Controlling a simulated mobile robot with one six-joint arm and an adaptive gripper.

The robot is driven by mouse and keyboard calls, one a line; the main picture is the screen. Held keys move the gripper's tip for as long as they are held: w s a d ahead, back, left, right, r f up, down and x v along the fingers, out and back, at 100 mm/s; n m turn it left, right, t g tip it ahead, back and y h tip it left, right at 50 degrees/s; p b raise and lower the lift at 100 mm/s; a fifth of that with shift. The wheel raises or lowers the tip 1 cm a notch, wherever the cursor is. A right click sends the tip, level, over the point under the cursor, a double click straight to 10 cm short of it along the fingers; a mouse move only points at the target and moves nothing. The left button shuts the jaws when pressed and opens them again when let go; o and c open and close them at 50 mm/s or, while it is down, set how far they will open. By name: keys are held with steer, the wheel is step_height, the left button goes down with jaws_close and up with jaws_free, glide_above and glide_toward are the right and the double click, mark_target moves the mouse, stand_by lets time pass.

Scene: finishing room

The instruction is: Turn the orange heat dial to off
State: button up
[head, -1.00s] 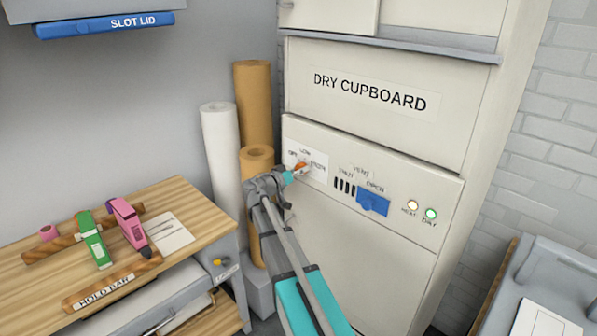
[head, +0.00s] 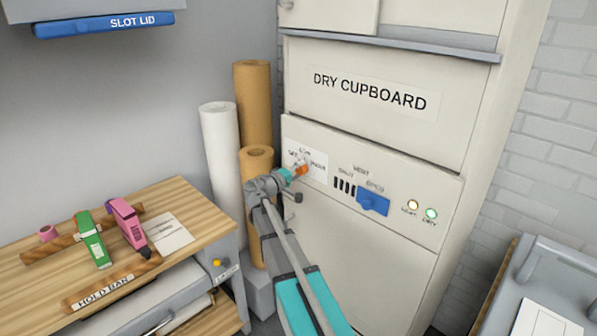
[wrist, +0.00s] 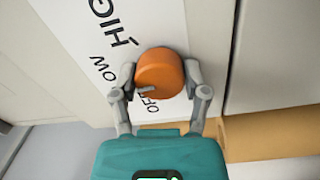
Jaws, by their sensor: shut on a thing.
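The orange heat dial (head: 302,171) is on a white label plate at the left of the dry cupboard's control panel. In the wrist view the round dial (wrist: 162,72) sits between the two fingers of my gripper (wrist: 160,80), which is shut on it. A small grey mark on the dial's rim lies on the side nearest the word OFF; I cannot tell if it lines up exactly. LOW and HIGH are printed farther round to the left. In the head view my gripper (head: 291,172) reaches the dial from the lower left and partly covers it.
Right of the dial are a blue vent slider (head: 373,203) and two lit lamps, HEAT (head: 412,205) and DRY (head: 431,213). Paper rolls (head: 220,150) stand close left of my arm. A wooden bench (head: 185,200) with tools is at left.

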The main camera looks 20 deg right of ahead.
steer(key=n, duration=0.5)
steer(key=shift+d+r+n, duration=0.1)
steer(key=shift+n, duration=0.3)
steer(key=n, duration=0.5)
steer(key=shift+n+t, duration=0.3)
steer(key=shift+n, duration=0.1)
steer(key=o, duration=1.1)
steer(key=shift+o, duration=0.2)
